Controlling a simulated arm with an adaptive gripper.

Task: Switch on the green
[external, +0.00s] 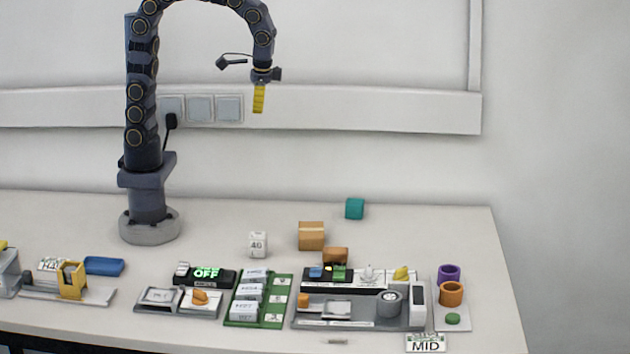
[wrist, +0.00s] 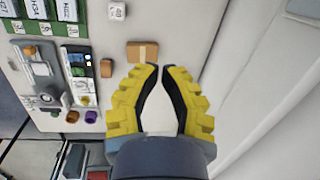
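A small green switch (external: 339,273) sits beside a blue switch (external: 316,272) on the back strip of the grey control panel (external: 341,313). The green switch (wrist: 78,72) also shows at left in the wrist view. It is too small to tell its position. A separate round green button (external: 453,318) lies on a plate right of the panel. A display (external: 207,273) left of the panel reads OFF in green. My yellow-fingered gripper (external: 259,108) hangs high above the table, far from the panel. In the wrist view, its fingers (wrist: 160,70) are empty with a narrow gap between the tips.
A cardboard-coloured box (external: 311,236), a brown block (external: 335,255), a white block marked 40 (external: 258,245) and a teal cube (external: 355,208) stand behind the panel. A green rack (external: 258,300) is at its left. Purple (external: 449,273) and orange (external: 451,294) rings are at its right.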

